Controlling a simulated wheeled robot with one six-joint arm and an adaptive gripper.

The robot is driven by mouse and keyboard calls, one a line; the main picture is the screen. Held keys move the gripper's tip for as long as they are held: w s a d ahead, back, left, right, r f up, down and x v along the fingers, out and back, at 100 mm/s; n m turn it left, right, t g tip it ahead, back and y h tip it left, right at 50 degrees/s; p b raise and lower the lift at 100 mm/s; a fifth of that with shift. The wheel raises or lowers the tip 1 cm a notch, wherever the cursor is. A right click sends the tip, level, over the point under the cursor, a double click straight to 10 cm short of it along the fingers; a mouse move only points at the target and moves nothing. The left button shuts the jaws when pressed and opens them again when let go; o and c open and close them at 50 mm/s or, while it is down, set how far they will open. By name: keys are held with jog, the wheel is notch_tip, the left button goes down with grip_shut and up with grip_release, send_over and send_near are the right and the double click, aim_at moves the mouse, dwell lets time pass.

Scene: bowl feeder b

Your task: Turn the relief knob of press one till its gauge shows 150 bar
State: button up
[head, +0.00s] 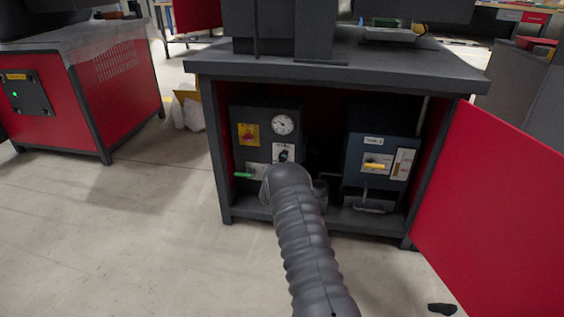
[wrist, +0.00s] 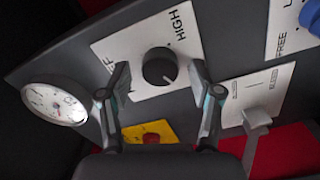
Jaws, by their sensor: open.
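The relief knob (wrist: 159,66) is a dark round knob on a white plate marked HIGH; its pointer line aims toward the bottom right in the wrist view. It also shows in the head view (head: 284,155). My gripper (wrist: 160,76) is open, with one finger on each side of the knob; I cannot tell whether they touch it. The gauge (wrist: 54,104) is a white round dial left of the knob in the wrist view; its reading is too small to tell. In the head view the gauge (head: 283,124) sits above the knob on a dark grey panel. My arm hides the gripper there.
A yellow plate with a red button (wrist: 151,137) and a bleed lever (wrist: 257,119) lie close by the fingers. A blue unit with a yellow handle (head: 376,166) stands at right in the cabinet. The cabinet top (head: 330,68) overhangs; its red door (head: 500,200) is open.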

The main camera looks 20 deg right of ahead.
jog(key=shift+w+d, duration=0.1)
jog(key=c, duration=1.1)
jog(key=shift+c, duration=0.2)
jog(key=shift+f+b, duration=0.1)
jog(key=shift+b, duration=0.3)
jog(key=m+b, duration=0.6)
jog(key=m, duration=1.5)
jog(key=shift+m, duration=0.3)
